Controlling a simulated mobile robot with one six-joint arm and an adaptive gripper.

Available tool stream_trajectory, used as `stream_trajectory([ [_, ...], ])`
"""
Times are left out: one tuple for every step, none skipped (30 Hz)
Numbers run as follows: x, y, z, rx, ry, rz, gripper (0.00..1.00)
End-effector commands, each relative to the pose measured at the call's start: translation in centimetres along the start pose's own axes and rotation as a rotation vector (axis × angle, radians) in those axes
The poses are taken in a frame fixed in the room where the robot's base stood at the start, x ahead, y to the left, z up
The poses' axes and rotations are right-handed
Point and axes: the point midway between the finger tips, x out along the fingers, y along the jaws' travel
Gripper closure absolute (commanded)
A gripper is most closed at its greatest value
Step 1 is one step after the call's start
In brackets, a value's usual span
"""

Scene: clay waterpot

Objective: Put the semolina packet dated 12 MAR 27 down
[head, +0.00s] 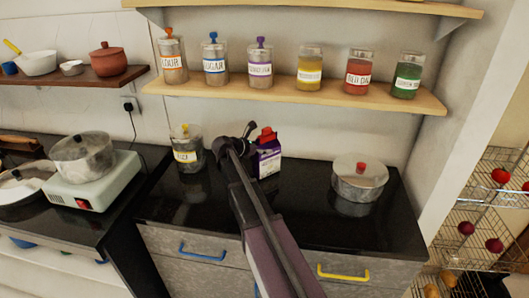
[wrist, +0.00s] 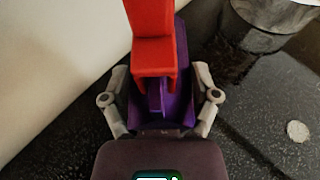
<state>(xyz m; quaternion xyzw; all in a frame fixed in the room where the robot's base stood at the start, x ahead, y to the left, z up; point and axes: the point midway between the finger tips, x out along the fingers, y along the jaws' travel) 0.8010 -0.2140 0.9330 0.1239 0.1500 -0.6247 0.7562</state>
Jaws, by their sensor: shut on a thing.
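A purple packet (head: 268,160) with a white label and a red clip (head: 266,135) on top is upright at the back of the black counter (head: 330,225). I cannot read a date on it. My gripper (wrist: 160,100) is shut on the packet, with one finger on each side in the wrist view. There the purple packet (wrist: 178,75) and red clip (wrist: 153,35) show between the fingers. In the head view my arm hides part of the packet's left side. I cannot tell whether its base touches the counter.
A jar with a yellow knob (head: 187,148) stands left of the packet, and a lidded pot (head: 359,180) stands to the right. A shelf (head: 300,92) with several labelled jars is above. A hotplate with a pot (head: 84,158) is at left. The front counter looks mostly clear.

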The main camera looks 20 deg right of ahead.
Motion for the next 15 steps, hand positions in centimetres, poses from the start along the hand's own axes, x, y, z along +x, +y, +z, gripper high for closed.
stream_trajectory([
  [0.05,0.01,-0.14,0.0,-0.002,0.0,0.83],
  [0.05,0.01,-0.14,0.0,-0.002,0.0,0.83],
  [0.04,0.01,-0.13,0.0,-0.002,0.0,0.83],
  [0.03,0.01,-0.11,-0.001,-0.002,0.0,0.83],
  [0.02,0.01,-0.1,-0.001,-0.002,0.0,0.83],
  [0.0,0.02,-0.08,-0.001,-0.002,0.0,0.83],
  [0.0,0.02,-0.08,-0.001,-0.002,0.0,0.83],
  [-0.01,0.02,-0.08,-0.001,-0.002,0.0,0.83],
  [-0.01,0.02,-0.08,-0.001,-0.002,0.001,0.83],
  [-0.02,0.03,-0.08,-0.001,-0.002,0.001,0.83],
  [-0.01,0.03,-0.1,-0.001,-0.002,0.001,0.83],
  [0.01,0.03,-0.18,-0.001,-0.002,0.001,0.83],
  [0.04,0.03,-0.25,-0.001,-0.002,0.001,0.83],
  [0.07,0.03,-0.33,-0.001,-0.002,0.001,0.83],
  [0.1,0.04,-0.43,-0.001,-0.002,0.001,0.83],
])
